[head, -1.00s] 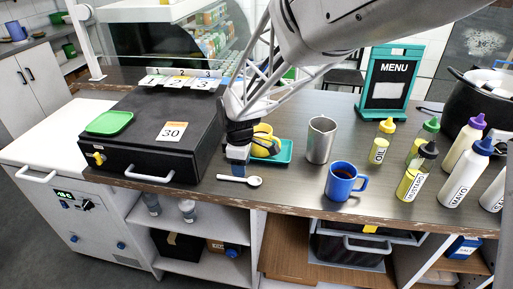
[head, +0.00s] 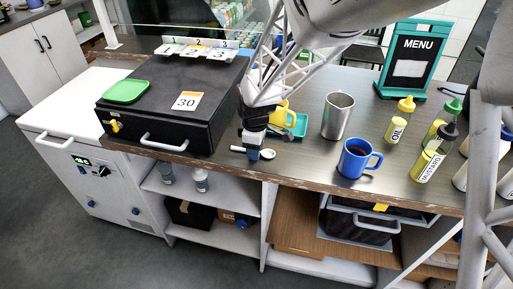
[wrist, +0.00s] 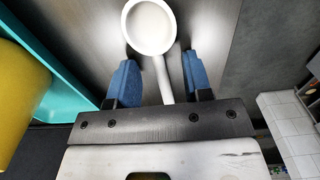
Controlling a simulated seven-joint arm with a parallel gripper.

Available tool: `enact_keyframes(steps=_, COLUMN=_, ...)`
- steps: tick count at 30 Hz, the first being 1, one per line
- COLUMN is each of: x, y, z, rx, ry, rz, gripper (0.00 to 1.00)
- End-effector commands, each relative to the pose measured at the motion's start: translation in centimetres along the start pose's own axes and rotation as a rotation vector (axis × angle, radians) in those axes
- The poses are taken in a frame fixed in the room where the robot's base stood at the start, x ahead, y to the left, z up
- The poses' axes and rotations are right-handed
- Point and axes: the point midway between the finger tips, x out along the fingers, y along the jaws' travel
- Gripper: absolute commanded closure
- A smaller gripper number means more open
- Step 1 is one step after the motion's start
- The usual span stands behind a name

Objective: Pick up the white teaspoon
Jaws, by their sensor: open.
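The white teaspoon (head: 268,154) lies on the counter (head: 310,160) near its front edge. Its bowl is to the right and its handle runs left behind my fingers in the head view. My gripper (head: 253,153) is open, low over the handle. In the wrist view, the spoon's round bowl (wrist: 150,26) shows at the top, just ahead of my gripper (wrist: 159,58). The handle passes between the two blue fingers, with a gap on both sides. Its far end is hidden under the gripper body. I cannot tell whether the fingertips touch the counter.
A teal tray (head: 299,128) with a yellow mug (head: 285,112) stands close behind my gripper. A black box (head: 185,140) is to the left. A metal cup (head: 338,115) and a blue mug (head: 355,160) stand to the right. Bottles and a menu stand are farther right.

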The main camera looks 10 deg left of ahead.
Motion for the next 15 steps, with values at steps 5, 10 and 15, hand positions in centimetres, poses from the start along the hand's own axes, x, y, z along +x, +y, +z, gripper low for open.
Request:
enact_keyframes(steps=5, x=0.00, y=0.00, z=0.00, rx=0.000, ry=0.000, rz=0.000, gripper=0.54)
enact_keyframes(steps=10, x=-0.01, y=0.00, z=0.00, rx=0.000, ry=0.000, rz=0.000, gripper=0.67)
enact_keyframes(steps=15, x=-0.01, y=0.00, z=0.00, rx=0.000, ry=0.000, rz=0.000, gripper=0.93)
